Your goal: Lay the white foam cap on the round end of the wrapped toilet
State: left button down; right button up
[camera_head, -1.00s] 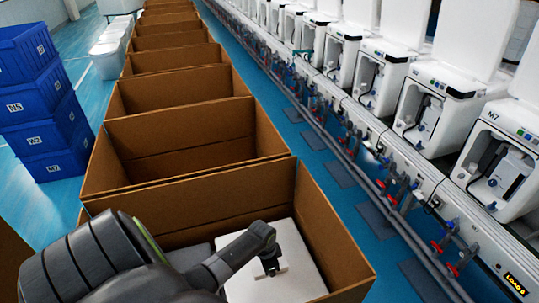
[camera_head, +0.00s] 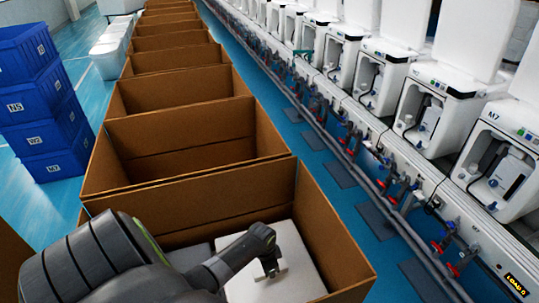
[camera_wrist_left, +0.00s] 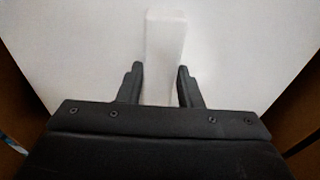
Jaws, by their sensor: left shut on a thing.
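The white foam cap (camera_head: 300,262) lies flat inside the nearest open cardboard box, at the bottom of the head view. My left gripper (camera_head: 270,272) reaches down into the box over it. In the left wrist view, my left gripper's fingers (camera_wrist_left: 160,82) are on both sides of a raised white rib (camera_wrist_left: 165,40) on the cap (camera_wrist_left: 75,45), shut on it. A greyish-white surface (camera_head: 195,257) shows beside the cap in the box, partly behind my arm; I cannot tell whether it is the wrapped toilet. The toilet's round end is not clearly visible. My right gripper is not in view.
The nearest box's cardboard walls (camera_head: 335,235) rise close around my gripper. More open boxes (camera_head: 180,135) run in a row behind it. Blue crates (camera_head: 45,115) are stacked at the left. A test line with white units (camera_head: 440,105) runs along the right, beyond a blue floor strip.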

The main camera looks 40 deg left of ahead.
pick_arm(q)
jog(key=c, duration=0.9)
grip_release()
jog(key=r, duration=0.5)
jog(key=s+r, duration=0.1)
jog(key=r, duration=0.5)
jog(key=s+a+r, duration=0.1)
jog(key=r, duration=0.5)
jog(key=shift+r, duration=0.2)
jog(key=shift+w, duration=0.1)
